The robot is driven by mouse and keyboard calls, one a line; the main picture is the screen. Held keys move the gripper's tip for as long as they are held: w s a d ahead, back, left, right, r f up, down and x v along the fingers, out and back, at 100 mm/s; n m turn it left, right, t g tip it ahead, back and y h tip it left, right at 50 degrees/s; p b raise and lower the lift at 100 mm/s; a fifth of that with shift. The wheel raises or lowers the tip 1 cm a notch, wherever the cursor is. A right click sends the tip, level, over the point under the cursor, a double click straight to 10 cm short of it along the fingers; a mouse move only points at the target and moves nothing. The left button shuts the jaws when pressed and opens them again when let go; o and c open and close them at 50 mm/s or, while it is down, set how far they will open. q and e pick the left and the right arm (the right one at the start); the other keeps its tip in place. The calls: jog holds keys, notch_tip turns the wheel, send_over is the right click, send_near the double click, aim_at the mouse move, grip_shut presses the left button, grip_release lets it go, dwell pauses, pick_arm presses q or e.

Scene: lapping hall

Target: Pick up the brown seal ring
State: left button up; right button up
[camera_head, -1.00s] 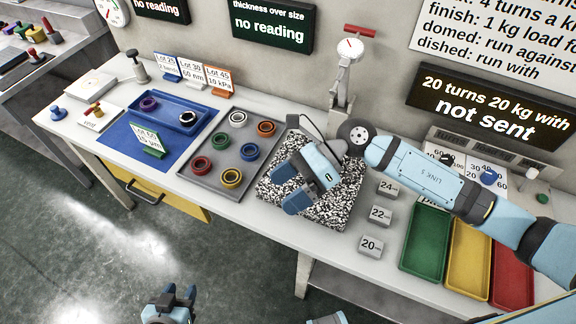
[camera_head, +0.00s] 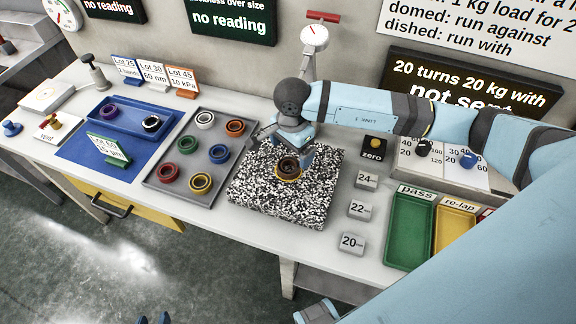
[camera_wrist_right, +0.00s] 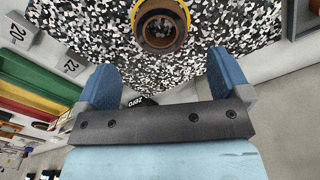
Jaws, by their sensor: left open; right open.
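The brown seal ring (camera_head: 289,172) lies on the black-and-white speckled block (camera_head: 250,203), with a yellow rim showing around its lower edge. It also shows at the top of the right wrist view (camera_wrist_right: 160,43). My right gripper (camera_head: 300,152) is just behind the ring in the head view, partly hidden by its own wrist. In the right wrist view my right gripper (camera_wrist_right: 165,78) is open, its blue fingers apart and empty, with the ring beyond the gap between them. My left gripper (camera_head: 153,320) is at the bottom edge, only its fingertips showing, away from the table.
A grey tray (camera_head: 183,181) with several coloured rings lies left of the block. A dial gauge (camera_head: 314,38) stands behind the block.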

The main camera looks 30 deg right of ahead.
aim_at(290, 169)
jog(key=shift+a+f+p, duration=0.15)
jog(key=shift+f+p, duration=0.1)
jog(key=shift+f, duration=1.25)
jog(key=shift+a+f+p, duration=0.1)
jog(key=shift+f+p, duration=0.1)
jog(key=shift+f, duration=1.3)
jog(key=c, duration=1)
jog(key=shift+r, duration=0.1)
